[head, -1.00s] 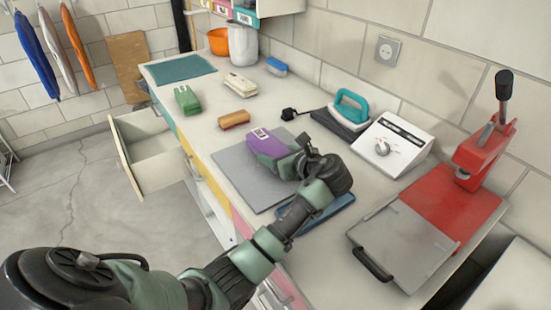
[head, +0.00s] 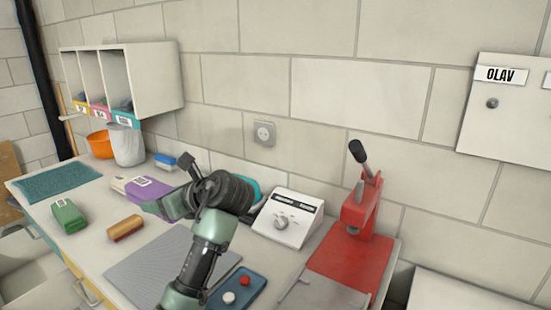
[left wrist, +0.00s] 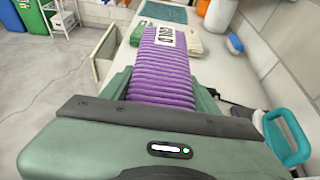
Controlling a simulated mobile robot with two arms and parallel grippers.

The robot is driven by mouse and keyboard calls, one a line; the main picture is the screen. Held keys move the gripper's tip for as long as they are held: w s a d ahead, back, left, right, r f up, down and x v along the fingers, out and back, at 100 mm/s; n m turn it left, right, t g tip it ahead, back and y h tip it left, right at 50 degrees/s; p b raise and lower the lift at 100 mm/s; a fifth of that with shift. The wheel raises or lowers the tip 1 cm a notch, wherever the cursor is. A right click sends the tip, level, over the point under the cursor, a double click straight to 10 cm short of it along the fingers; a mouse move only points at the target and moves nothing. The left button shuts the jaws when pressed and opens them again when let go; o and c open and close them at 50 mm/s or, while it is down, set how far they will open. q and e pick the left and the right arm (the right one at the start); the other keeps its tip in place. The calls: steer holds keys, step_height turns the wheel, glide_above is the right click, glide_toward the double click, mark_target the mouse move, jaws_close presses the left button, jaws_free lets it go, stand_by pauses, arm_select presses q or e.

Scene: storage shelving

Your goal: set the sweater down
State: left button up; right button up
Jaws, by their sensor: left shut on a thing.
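The sweater (head: 150,190) is a folded purple ribbed bundle with a white label. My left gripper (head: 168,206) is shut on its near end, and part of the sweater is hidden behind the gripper. In the left wrist view the sweater (left wrist: 160,75) sticks out ahead between the green fingers, with its label at the far end. It appears held above the worktop; the exact gap below cannot be told. My right gripper is not in view.
The grey mat (head: 165,268) lies bare. Green (head: 68,216) and orange-brown (head: 125,228) folded items lie to the left. A blue tray (head: 250,285) holds two buttons. A control box (head: 287,217), red press (head: 350,260), white bin (head: 127,146) and open cubbies (head: 125,80) stand nearby.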

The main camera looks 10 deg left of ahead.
arm_select(q)
steer(key=s+d+f+m+t+h, duration=0.3)
steer(key=s+d+f, duration=0.3)
steer(key=s+d, duration=0.2)
steer(key=s+d+f+m+t+h, duration=0.3)
steer(key=s+d+f, duration=0.3)
steer(key=s+d, duration=0.3)
steer(key=shift+s+d+f+m, duration=0.15)
steer(key=shift+s+f+m, duration=0.1)
steer(key=shift+s+m, duration=0.6)
